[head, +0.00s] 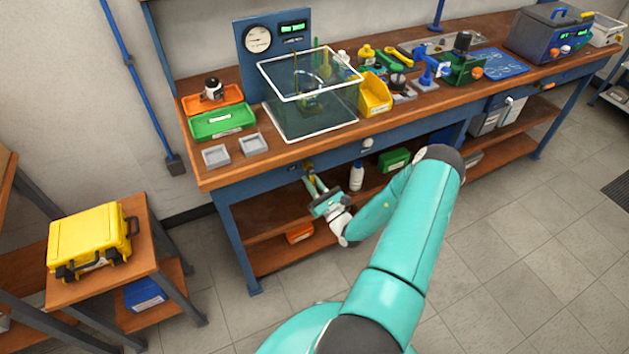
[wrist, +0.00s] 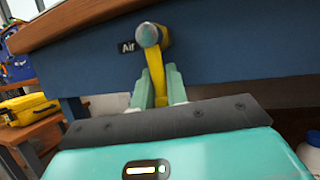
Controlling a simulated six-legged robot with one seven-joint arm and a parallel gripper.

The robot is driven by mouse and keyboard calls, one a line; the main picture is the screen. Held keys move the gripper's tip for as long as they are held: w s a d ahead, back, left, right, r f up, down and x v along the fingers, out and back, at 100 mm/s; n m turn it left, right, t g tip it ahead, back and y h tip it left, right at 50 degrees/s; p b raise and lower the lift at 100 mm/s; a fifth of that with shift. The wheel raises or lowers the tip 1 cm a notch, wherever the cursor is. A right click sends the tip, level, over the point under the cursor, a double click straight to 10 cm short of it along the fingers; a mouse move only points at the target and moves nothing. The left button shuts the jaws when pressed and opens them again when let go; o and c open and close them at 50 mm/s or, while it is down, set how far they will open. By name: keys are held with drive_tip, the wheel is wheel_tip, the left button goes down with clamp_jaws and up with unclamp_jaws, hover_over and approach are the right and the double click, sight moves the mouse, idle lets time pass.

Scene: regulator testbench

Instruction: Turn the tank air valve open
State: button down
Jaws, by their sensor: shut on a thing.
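The tank air valve has a round metal body (wrist: 150,35) on the bench's blue front rail, beside a black label reading "Air". Its yellow handle (wrist: 156,72) hangs down from the body in the wrist view. My gripper (wrist: 159,85) is shut on the yellow handle, with a teal finger on each side of it. In the head view my gripper (head: 316,184) reaches up to the valve (head: 309,168) under the bench's front edge. The lower end of the handle is hidden behind my gripper's body.
The wooden benchtop edge (wrist: 75,20) overhangs the valve. A glass tank (head: 310,125), green bin (head: 222,121) and yellow bin (head: 375,97) stand on the bench. A white bottle (head: 356,178) stands on the lower shelf, right of my gripper. A yellow case (head: 90,238) sits at left. Floor in front is clear.

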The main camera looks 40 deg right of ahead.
drive_tip(key=shift+a+m, duration=0.2)
drive_tip(key=shift+m, duration=0.3)
drive_tip(key=c, duration=1.4)
unclamp_jaws()
drive_tip(key=v, duration=1.3)
drive_tip(key=shift+s+a+f, duration=0.15)
drive_tip(key=shift+s+f, duration=0.1)
drive_tip(key=shift+s, duration=0.1)
